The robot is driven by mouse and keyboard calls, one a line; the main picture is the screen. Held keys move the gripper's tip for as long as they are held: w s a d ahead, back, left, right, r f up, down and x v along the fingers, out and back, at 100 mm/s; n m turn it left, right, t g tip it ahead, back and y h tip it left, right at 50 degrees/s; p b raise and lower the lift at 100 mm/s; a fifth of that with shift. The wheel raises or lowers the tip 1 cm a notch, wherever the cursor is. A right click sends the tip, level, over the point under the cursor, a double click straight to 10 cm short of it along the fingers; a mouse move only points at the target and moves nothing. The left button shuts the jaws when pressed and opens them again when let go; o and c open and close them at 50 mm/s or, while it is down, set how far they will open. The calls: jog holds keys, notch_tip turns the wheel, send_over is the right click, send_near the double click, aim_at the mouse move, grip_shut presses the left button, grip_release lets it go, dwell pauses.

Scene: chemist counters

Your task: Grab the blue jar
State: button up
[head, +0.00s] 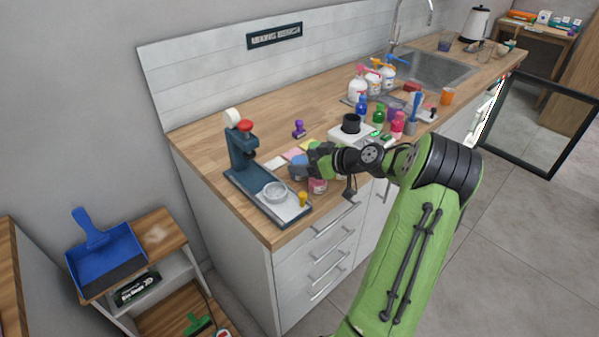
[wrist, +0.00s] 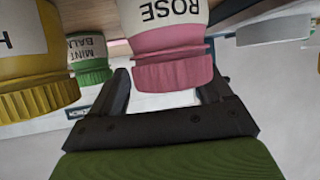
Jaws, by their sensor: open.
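My gripper (head: 306,165) is over the front part of the wooden counter, beside the blue capping press. A blue-grey shape (head: 297,166) shows at its tip in the head view; I cannot tell whether it is the blue jar. In the wrist view my gripper (wrist: 168,88) is open, and a pink jar labelled ROSE (wrist: 172,60) shows at the opening between the fingers. I cannot tell whether it is within the fingers' reach. No blue jar shows in the wrist view. The pink jar also shows in the head view (head: 318,187), just below the gripper.
In the wrist view, a yellow-lidded jar (wrist: 38,98) and a green MINT BALM jar (wrist: 90,66) are left of the pink one. The press (head: 240,150) stands left of my gripper. A white scale (head: 345,137) and several bottles (head: 378,115) stand farther right.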

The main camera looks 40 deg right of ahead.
jog(key=shift+w+f, duration=0.1)
jog(key=shift+w, duration=0.1)
jog(key=shift+s, duration=0.1)
jog(key=shift+c, duration=0.4)
jog(key=c, duration=1.1)
